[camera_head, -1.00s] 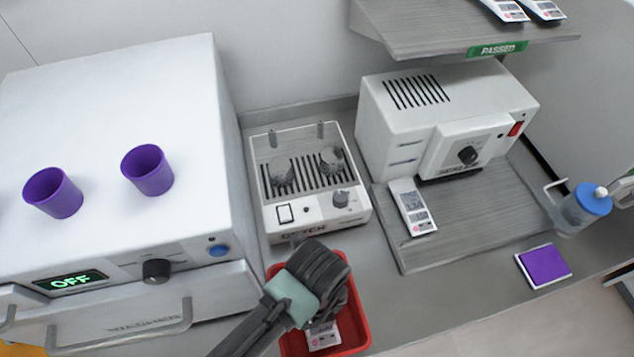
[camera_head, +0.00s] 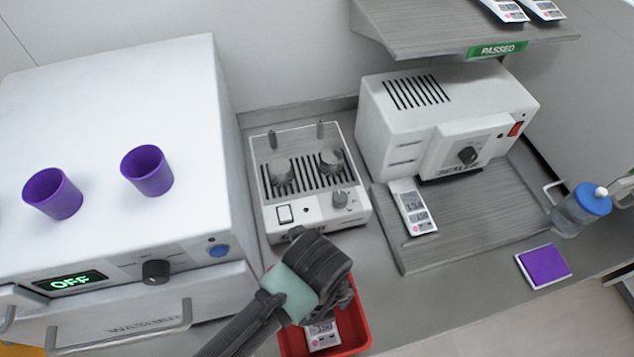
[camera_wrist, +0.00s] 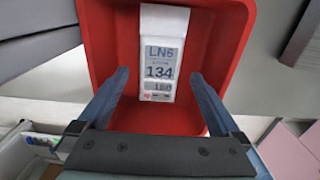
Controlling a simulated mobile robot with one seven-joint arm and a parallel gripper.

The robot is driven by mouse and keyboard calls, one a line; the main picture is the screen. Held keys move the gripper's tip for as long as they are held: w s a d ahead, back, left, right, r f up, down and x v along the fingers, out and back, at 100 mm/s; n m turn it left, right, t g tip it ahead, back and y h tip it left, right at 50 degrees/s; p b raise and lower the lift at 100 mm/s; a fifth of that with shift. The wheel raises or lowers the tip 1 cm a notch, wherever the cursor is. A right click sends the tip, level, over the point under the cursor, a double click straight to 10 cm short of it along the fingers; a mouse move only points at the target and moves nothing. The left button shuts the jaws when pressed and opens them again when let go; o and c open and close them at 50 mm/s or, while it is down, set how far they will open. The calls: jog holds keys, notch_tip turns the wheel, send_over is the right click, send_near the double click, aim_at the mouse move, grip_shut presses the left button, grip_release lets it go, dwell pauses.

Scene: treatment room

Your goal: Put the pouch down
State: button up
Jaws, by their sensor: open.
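A white pouch (camera_wrist: 161,60) printed LN6 and 134 lies in a red tray (camera_wrist: 226,60) in the wrist view. In the head view, only the near part of this pouch (camera_head: 323,336) shows in the red tray (camera_head: 363,330); my arm hides the rest. My gripper (camera_wrist: 160,76) is open, with one finger on either side of the pouch in the picture and a gap on both sides. I cannot tell how high the fingertips are. Another pouch (camera_head: 413,207) lies on the grey wood-grain board (camera_head: 470,225) in front of the sealer.
The sealer (camera_head: 450,115) stands at the back right, under a PASSED shelf (camera_head: 440,30) with two pouches. A clear-lidded device (camera_head: 307,185) stands behind the tray. A large white machine (camera_head: 120,110) with purple cups fills the left. A purple pad (camera_head: 544,266) lies right.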

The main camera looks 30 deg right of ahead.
notch_tip(320, 180, up, 10)
jog(key=shift+f, duration=0.15)
jog(key=shift+d, duration=0.1)
jog(key=w+d+r+n+t+h, duration=0.4)
jog(key=w+d+r+h, duration=0.1)
jog(key=d+r, duration=0.5)
jog(key=w+d+r+n+t+h, duration=0.4)
jog(key=d+r, duration=0.3)
jog(key=r, duration=0.5)
jog(key=w+r+n+t+h, duration=0.3)
jog(key=r+n+h, duration=0.1)
jog(key=r, duration=1)
jog(key=w+a+r+n+t, duration=0.1)
jog(key=a+r+n+t, duration=0.6)
jog(key=r, duration=0.4)
jog(key=s+a+r+n+t+y, duration=0.1)
jog(key=a+r+n+t+y, duration=0.2)
jog(key=a+n+y, duration=0.3)
jog(key=s+a+r+n+t+y, duration=0.1)
jog(key=a+r+n+t+y, duration=0.2)
jog(key=a+n, duration=1)
jog(key=n+t+y, duration=0.1)
jog(key=t+y, duration=0.2)
jog(key=y, duration=0.1)
jog(key=shift+a+r, duration=0.4)
jog(key=shift+c, duration=0.2)
